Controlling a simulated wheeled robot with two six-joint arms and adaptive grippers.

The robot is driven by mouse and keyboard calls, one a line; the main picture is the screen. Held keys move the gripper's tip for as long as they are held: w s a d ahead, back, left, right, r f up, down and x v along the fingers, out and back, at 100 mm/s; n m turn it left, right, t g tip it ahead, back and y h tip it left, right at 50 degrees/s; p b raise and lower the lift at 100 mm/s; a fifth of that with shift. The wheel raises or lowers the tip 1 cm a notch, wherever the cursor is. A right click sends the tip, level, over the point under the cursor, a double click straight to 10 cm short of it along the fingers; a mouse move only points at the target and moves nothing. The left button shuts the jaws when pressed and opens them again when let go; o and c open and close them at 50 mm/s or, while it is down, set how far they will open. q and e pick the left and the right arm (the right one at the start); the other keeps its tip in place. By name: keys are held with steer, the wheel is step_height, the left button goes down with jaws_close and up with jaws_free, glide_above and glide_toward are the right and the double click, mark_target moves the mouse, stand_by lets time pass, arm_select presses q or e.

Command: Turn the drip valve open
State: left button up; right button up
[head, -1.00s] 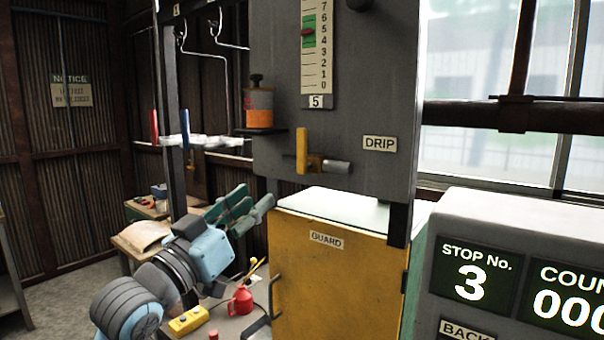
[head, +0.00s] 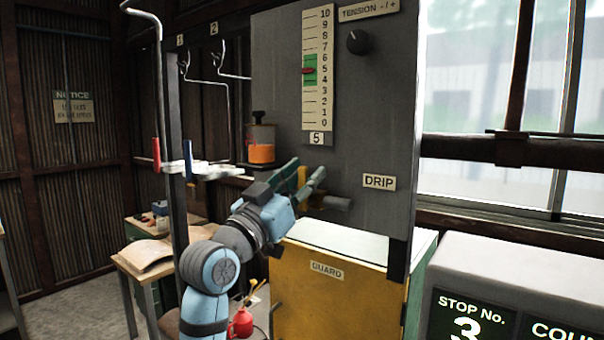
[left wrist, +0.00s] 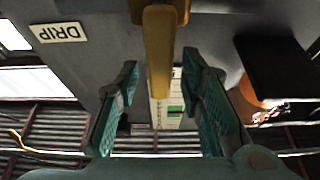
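The drip valve has a yellow lever (head: 302,178) on a dark cylindrical stub (head: 336,203), on the grey panel left of the DRIP label (head: 379,182). The lever stands upright. My left gripper (head: 306,176) is at the lever, its green fingers open on either side. In the left wrist view the yellow lever (left wrist: 159,50) reaches down between the two spread fingers of my left gripper (left wrist: 159,78). Gaps show on both sides, so the fingers appear not to touch it. In the head view my fingers partly hide the lever. My right gripper is not in view.
An orange-filled oil cup (head: 262,146) stands on a small shelf left of the valve. The yellow GUARD box (head: 330,290) is below. A display console (head: 510,270) is at lower right.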

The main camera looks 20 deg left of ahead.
arm_select(q)
steer(key=shift+f, duration=0.1)
jaws_close()
steer(key=shift+w, duration=0.1)
steer(key=n+y+p, duration=0.1)
steer(key=a+n+p, duration=0.1)
steer(key=n, duration=0.1)
steer(key=shift+w+n+y+p, duration=0.2)
steer(key=shift+n+y+p, duration=0.1)
steer(key=shift+y+p, duration=0.1)
steer(key=shift+w+a+f+n+y, duration=0.2)
steer(key=shift+n+y, duration=0.4)
steer(key=shift+n, duration=0.5)
steer(key=shift+a+f+n+y, duration=0.1)
steer(key=shift+a+n+y, duration=0.4)
steer(key=shift+n, duration=0.6)
steer(key=shift+w+a+f+n+y, duration=0.15)
steer(key=shift+n+y, duration=0.55)
steer(key=shift+n, duration=0.4)
